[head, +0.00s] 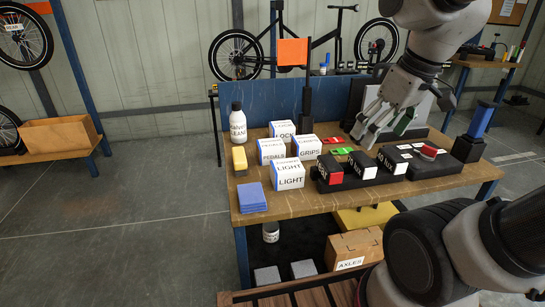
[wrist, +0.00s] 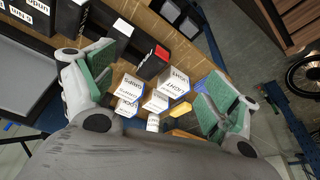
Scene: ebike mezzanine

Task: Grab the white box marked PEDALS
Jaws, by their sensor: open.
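The white box marked PEDALS (head: 271,151) stands on the wooden workbench (head: 350,202), at the left of a cluster of white boxes. It has a blue side. In the wrist view, the likely PEDALS box (wrist: 155,101) shows between the open fingers, among its neighbours; its lettering is hard to read. My gripper (head: 380,130) is open and empty, above the back right of the bench, to the right of the boxes and apart from them. Its green-padded fingers also frame the cluster in the wrist view (wrist: 160,85).
The LOCK (head: 283,129), GRIPS (head: 306,148) and LIGHT (head: 288,174) boxes crowd the PEDALS box. A white bottle (head: 238,122), yellow block (head: 239,158) and blue stack (head: 252,197) stand left. Black bins (head: 345,176) and an orange sign on a post (head: 293,52) are nearby.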

